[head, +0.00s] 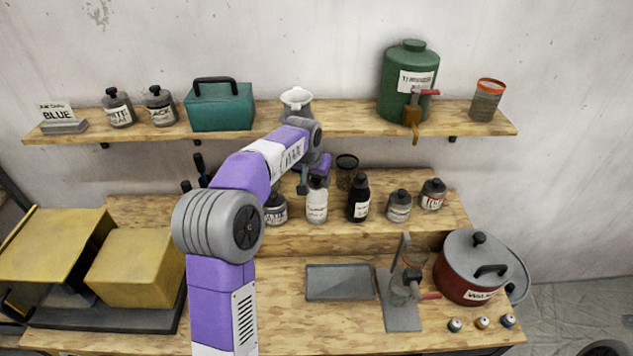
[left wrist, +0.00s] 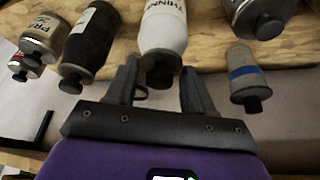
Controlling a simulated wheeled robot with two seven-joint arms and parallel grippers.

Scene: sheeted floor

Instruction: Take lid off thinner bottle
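The thinner bottle (head: 316,204) is white with a dark cap and stands upright on the middle wooden step. In the left wrist view the thinner bottle (left wrist: 165,28) appears upside down, its dark cap (left wrist: 160,72) toward me. My left gripper (left wrist: 159,72) is open, with one finger on each side of the cap and visible gaps between. In the head view my left gripper (head: 310,183) is at the bottle's top, partly hidden by my arm. The lid is on the bottle. My right gripper is not in view.
A black bottle (head: 358,198) stands close to the right of the thinner bottle, and a blue-labelled jar (head: 276,209) close to its left. Small jars (head: 398,206) stand further right. The upper shelf (head: 350,121) hangs above, behind my arm. A grey tray (head: 338,283) lies below.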

